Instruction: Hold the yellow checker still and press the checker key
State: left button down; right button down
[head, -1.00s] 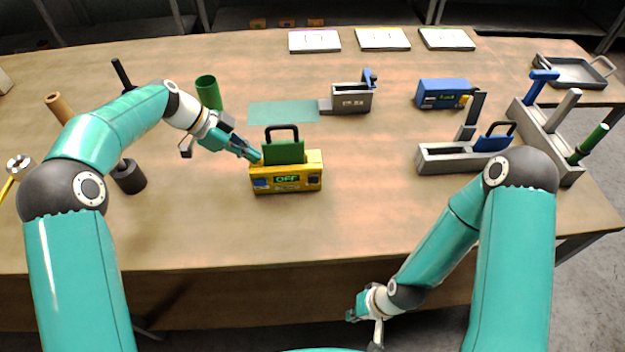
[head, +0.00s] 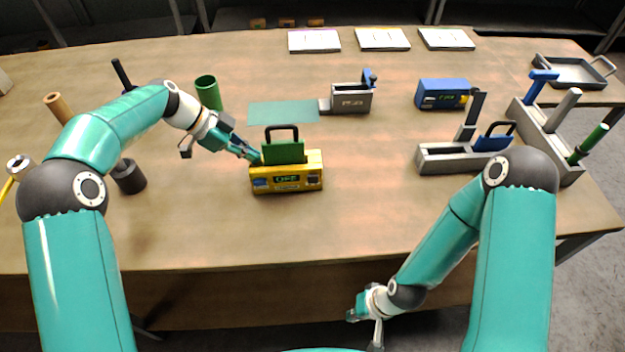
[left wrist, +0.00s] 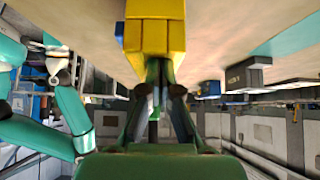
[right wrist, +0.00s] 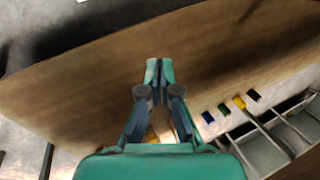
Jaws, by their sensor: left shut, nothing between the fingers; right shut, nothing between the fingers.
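The yellow checker (head: 287,184) stands on the table left of the middle, with a display reading OFF and a blue key on its front. A green die with a dark handle (head: 284,152) sits in its top. My left gripper (head: 257,158) is shut at the checker's left end, with its fingertips against or just beside the yellow body. The yellow end also shows right at the fingertips in the left wrist view (left wrist: 155,38). My right gripper (head: 352,316) is shut and empty, low in front of the table's front edge; its closed fingers also show in the right wrist view (right wrist: 159,72).
A grey holder (head: 352,98) and a blue checker (head: 443,92) stand behind and to the right. A grey press (head: 450,160) and a tool rack (head: 545,138) are at the right. A green cylinder (head: 208,92) stands at the left. The table's front middle is clear.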

aim_at(313, 178)
dwell(0.3)
